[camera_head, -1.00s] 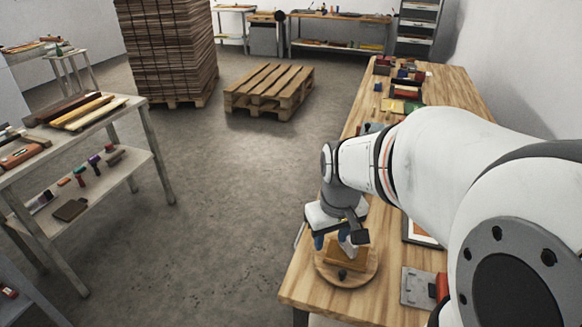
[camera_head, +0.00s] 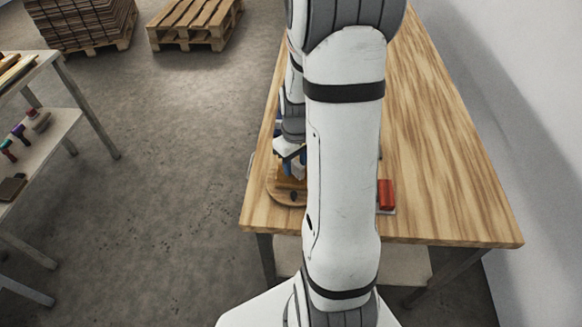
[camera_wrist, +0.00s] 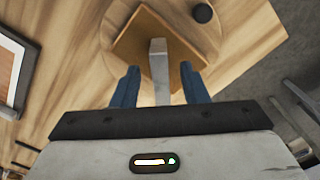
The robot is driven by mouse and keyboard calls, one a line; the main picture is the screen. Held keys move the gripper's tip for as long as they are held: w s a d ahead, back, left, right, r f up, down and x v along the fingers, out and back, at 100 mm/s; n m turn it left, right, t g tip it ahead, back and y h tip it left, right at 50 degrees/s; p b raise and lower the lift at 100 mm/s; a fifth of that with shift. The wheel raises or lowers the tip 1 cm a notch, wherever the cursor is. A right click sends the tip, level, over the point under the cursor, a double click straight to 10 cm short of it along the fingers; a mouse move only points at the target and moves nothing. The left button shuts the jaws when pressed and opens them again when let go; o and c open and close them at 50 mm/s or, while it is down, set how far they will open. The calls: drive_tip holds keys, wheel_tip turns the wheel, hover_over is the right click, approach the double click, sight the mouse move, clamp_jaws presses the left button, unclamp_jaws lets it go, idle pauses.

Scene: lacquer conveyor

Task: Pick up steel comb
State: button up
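A grey metal strip, apparently the steel comb (camera_wrist: 158,60), stands up from a wooden block (camera_wrist: 133,47) in the wrist view. The block rests on a round wooden board (camera_wrist: 205,45). My gripper (camera_wrist: 159,72) is open, with one blue finger on each side of the strip and visible gaps between. The lower end of the strip and any teeth are hidden. In the head view my gripper (camera_head: 294,168) is above the round board (camera_head: 283,195), near the table's left edge, and my arm hides part of it.
The wooden table (camera_head: 440,150) is bare on its right side. A red-handled tool (camera_head: 386,195) lies just right of my arm. A framed panel (camera_wrist: 15,70) lies left in the wrist view. A shelf rack (camera_head: 40,140) stands left, with open floor between.

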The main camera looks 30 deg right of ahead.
drive_tip(key=shift+f, duration=0.9)
clamp_jaws()
